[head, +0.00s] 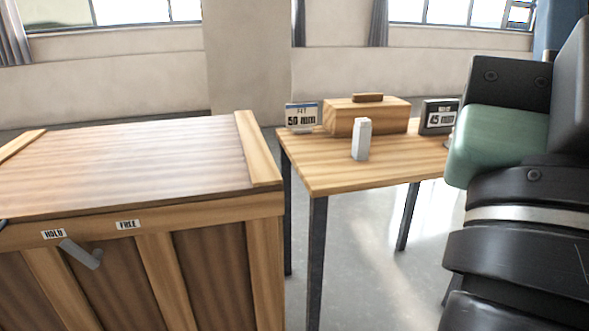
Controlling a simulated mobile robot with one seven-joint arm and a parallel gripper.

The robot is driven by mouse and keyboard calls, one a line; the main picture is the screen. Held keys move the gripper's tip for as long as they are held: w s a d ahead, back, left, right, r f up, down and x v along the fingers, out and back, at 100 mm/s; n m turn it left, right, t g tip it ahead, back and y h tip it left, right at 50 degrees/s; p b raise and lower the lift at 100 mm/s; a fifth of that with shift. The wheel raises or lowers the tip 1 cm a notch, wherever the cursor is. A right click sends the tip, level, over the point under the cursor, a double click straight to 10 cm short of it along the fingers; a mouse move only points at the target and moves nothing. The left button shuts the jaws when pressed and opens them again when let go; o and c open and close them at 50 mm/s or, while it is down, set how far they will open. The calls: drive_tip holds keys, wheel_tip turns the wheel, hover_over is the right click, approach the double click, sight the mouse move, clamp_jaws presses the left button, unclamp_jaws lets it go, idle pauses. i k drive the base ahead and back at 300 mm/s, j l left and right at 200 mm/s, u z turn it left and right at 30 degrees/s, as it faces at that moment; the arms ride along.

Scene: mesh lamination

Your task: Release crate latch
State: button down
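A large wooden crate (264,236) with a flat lid (130,160) stands at the left. On its front is a small grey latch lever (80,254). The lever slants down to the right, its upper end just below a white HOLD label (54,233). A white FREE label (128,224) is to the right of it on the same rail. The lid lies flat on the crate. My arm shows at the right, well away from the latch, but my gripper is not in view.
A wooden table (330,178) stands right of the crate. On it are a wooden box (366,117), a white upright block (361,140), a 50 mm sign (301,116) and a 45 mm sign (438,117). A narrow floor gap separates crate and table.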

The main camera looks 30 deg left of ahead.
sight(92, 261)
drive_tip(key=j+u, duration=0.1)
drive_tip(key=u, duration=0.3)
drive_tip(key=i+u, duration=0.1)
drive_tip(key=u, duration=0.25)
drive_tip(key=j+u, duration=0.1)
drive_tip(key=u, duration=0.3)
drive_tip(key=i+u, duration=0.1)
drive_tip(key=u, duration=0.3)
